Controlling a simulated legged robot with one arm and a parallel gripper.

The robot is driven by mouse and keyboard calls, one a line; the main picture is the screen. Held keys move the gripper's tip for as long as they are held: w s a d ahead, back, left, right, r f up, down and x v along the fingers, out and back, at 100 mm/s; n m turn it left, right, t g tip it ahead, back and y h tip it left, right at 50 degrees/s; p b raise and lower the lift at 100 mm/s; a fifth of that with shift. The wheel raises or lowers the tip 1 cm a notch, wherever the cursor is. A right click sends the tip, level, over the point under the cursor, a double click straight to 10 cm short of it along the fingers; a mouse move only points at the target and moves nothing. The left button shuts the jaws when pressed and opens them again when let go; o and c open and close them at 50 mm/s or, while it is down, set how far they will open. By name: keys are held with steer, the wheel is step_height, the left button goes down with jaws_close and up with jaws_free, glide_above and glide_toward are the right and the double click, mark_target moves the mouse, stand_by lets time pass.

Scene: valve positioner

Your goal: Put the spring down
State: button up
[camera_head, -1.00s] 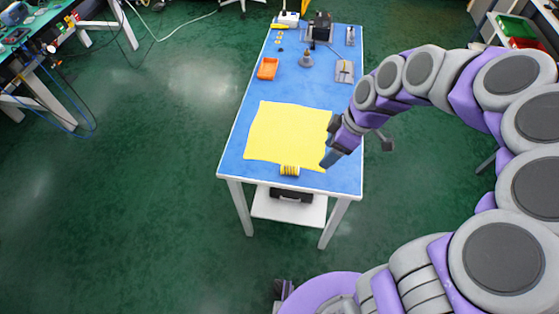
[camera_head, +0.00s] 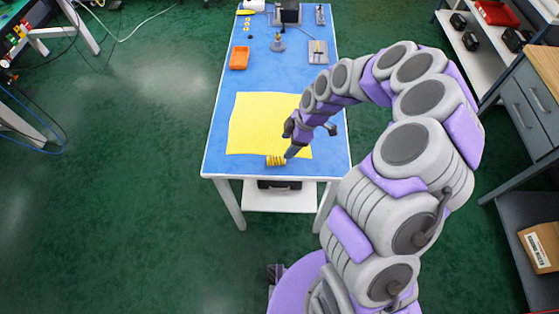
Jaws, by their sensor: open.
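The spring (camera_head: 276,160) is a small yellow ribbed coil. It lies on its side at the near edge of the yellow cloth (camera_head: 262,118), close to the front edge of the blue-topped table (camera_head: 222,132). My gripper (camera_head: 291,154) points down just to the right of the spring, at the cloth's near right part. It is open and holds nothing that I can see. The fingertips are small in this view, and I cannot tell whether one touches the spring.
An orange tray (camera_head: 239,58) stands beyond the cloth on the left. A grey metal piece (camera_head: 318,52), a cone-shaped part (camera_head: 278,43) and a black device (camera_head: 289,13) stand further back. Blue tabletop is bare between these and the cloth.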

mark_target(278, 158)
steer(key=a+f, duration=0.3)
steer(key=f, duration=0.1)
steer(key=shift+s+a+b, duration=0.1)
steer(key=shift+a+b, duration=0.2)
steer(key=shift+a, duration=0.1)
steer(key=d+f, duration=0.1)
steer(key=d+f+b, duration=0.1)
steer(key=f, duration=0.1)
steer(key=shift+s+d, duration=0.1)
steer(key=shift+a+f, duration=0.85)
steer(key=shift+a, duration=0.75)
steer(key=shift+c, duration=1.1)
steer(key=shift+d, duration=0.95)
steer(key=c, duration=0.5)
steer(key=shift+r, duration=0.1)
steer(key=shift+c, duration=1.3)
steer(key=shift+a, duration=0.7)
jaws_close()
steer(key=shift+d, duration=0.5)
steer(key=shift+a, duration=0.2)
